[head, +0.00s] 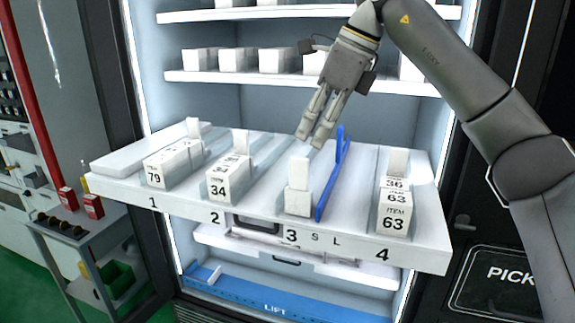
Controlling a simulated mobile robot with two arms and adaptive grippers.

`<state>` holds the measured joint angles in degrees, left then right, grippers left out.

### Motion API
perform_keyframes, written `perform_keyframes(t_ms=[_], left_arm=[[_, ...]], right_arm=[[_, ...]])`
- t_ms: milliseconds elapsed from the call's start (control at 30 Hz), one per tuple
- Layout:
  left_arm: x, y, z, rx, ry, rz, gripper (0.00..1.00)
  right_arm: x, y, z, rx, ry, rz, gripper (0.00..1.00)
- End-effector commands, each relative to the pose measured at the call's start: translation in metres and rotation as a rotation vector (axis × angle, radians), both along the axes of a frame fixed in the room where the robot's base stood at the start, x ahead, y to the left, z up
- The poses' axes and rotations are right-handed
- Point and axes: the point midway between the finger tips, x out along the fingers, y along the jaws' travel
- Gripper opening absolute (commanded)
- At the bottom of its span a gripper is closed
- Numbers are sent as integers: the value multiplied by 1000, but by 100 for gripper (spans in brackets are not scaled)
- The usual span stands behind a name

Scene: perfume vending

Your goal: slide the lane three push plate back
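The lane three push plate (299,172) is a small white upright block near the front of lane 3, with a wider white block at its foot. No item boxes show in that lane. A blue divider (331,178) stands just right of it. My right gripper (312,141) points down above lane 3, its fingertips slightly above and behind the plate in the picture, apparently not touching it. Its two fingers are a little apart with nothing between them. My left gripper is not in view.
The white tray (182,207) has numbered lanes. Item boxes stand in lane 1 (165,170), lane 2 (228,180) and lane 4 (394,212), with push plates behind them. Shelves with white boxes (272,60) are above. A blue lift (260,300) lies below.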

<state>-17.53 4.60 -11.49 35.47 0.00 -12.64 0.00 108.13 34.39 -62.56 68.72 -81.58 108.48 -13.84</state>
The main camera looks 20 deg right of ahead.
Motion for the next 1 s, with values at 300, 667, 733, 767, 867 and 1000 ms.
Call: perform_keyframes(t_ms=[300, 667, 733, 767, 867, 1000], left_arm=[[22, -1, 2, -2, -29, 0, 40], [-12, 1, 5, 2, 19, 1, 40], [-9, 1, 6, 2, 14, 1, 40], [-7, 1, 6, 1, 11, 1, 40], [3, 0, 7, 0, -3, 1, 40], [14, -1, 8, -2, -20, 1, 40]], right_arm=[[9, 13, -40, -2, 6, 2, 32], [22, 32, -93, -1, 6, 1, 32], [23, 34, -97, 1, 4, 2, 32], [23, 34, -99, 1, 4, 2, 32], [24, 35, -101, 1, 4, 2, 32], [24, 35, -102, 1, 4, 2, 32]])
